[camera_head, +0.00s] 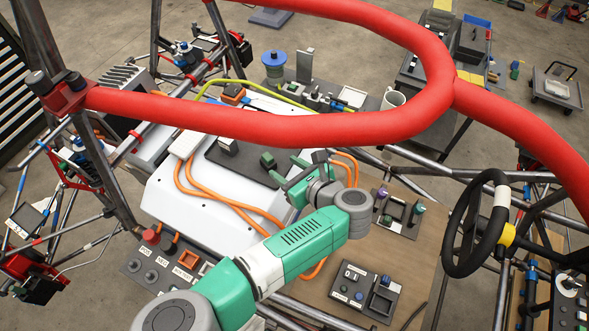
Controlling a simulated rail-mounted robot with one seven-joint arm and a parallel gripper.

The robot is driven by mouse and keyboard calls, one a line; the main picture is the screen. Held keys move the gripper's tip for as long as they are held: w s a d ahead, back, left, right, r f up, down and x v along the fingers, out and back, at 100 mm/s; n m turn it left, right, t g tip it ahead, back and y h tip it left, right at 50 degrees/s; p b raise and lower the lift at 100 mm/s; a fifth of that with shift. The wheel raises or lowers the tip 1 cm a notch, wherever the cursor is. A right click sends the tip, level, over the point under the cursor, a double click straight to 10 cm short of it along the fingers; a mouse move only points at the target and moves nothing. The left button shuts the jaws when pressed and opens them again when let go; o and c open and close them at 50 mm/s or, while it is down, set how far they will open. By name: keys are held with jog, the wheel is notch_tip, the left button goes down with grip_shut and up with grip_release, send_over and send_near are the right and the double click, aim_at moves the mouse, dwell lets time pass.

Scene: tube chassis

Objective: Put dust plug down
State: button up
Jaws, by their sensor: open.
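My gripper (284,174) is open, over the right part of a dark mat on a white box. A small dark green block (267,160) stands on the mat just left of my fingertips; a gap between them is hard to judge. A pale block (228,146) stands further left on the mat. I cannot tell for sure which piece is the dust plug; no piece shows clearly between my fingers. The wrist hides part of the box's right side.
A red padded tube (270,128) arches over the box. Orange cables (222,203) cross the box. A parts tray (398,213) and another tray (364,291) lie on the brown board. A steering wheel (478,222) stands at right. A mug (393,98) stands behind.

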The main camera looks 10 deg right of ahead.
jog(key=shift+v, duration=1.95)
